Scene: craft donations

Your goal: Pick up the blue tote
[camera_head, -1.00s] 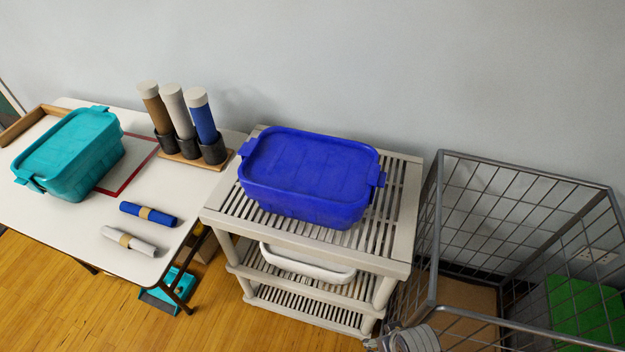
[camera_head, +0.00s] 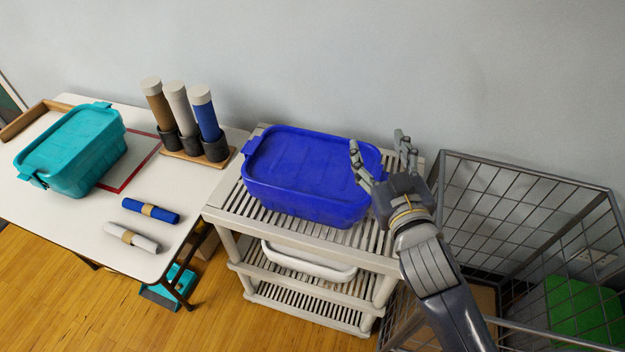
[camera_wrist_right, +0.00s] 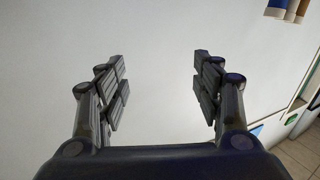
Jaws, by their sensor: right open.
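The blue tote (camera_head: 305,175) is a lidded bin with handles at its ends. It sits on the top shelf of a beige slatted rack (camera_head: 385,240) in the head view. My right gripper (camera_head: 378,146) is open and empty at the tote's right end, with its fingers pointing up. One finger overlaps the tote's right edge in the picture and hides its right handle; I cannot tell whether they touch. In the right wrist view the open fingers (camera_wrist_right: 160,75) have only pale wall between them. My left gripper is not in view.
A teal tote (camera_head: 72,150) stands on the white table (camera_head: 85,225) at the left. A holder with several tubes (camera_head: 190,150) and two rolls (camera_head: 150,210) are also there. A wire cage (camera_head: 520,205) stands right of the rack, beside my right arm. The wall is close behind.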

